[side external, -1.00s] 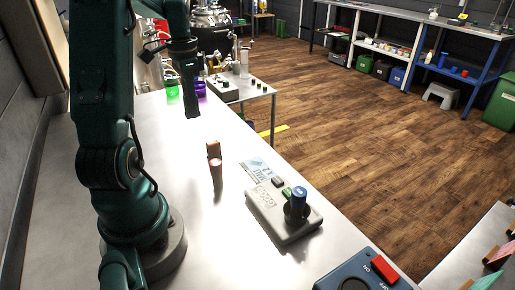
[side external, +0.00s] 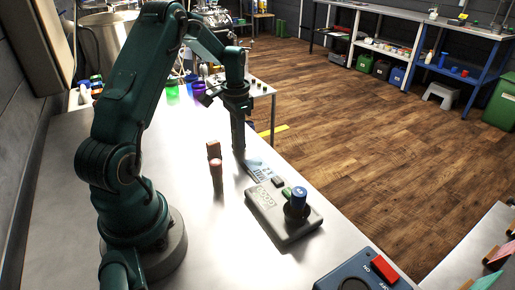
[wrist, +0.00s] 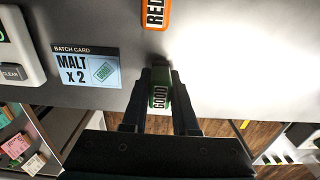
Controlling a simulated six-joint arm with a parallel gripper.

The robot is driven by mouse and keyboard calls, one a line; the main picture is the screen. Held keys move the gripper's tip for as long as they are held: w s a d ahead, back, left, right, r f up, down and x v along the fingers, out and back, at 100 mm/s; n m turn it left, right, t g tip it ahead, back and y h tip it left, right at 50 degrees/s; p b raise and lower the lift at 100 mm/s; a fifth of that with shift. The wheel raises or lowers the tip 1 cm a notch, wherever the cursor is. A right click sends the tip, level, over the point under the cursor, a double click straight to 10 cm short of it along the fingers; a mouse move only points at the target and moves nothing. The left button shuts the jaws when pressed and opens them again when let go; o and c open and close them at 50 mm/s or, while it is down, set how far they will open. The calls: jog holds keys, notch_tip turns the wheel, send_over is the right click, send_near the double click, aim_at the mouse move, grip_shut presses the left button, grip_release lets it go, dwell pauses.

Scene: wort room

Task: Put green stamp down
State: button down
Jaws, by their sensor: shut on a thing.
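In the wrist view, my gripper (wrist: 160,82) is shut on the green stamp (wrist: 160,95), whose label reads GOOD. The stamp is between the two dark fingers. In the side view, my gripper (side external: 239,150) points straight down at the grey worktop, close to the far end of the batch card. The stamp cannot be made out there. Whether its base touches the worktop I cannot tell. The batch card (wrist: 85,69) lies left of the stamp in the wrist view, reading MALT x 2 with a small green mark picture.
A grey counter device (side external: 283,215) with a blue knob stands near the card. A box with a red switch (side external: 384,268) is in front. The worktop's right edge is close.

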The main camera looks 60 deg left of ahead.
jog(key=shift+f, duration=0.15)
jog(key=c, duration=0.7)
grip_release()
jog(key=shift+f, duration=0.1)
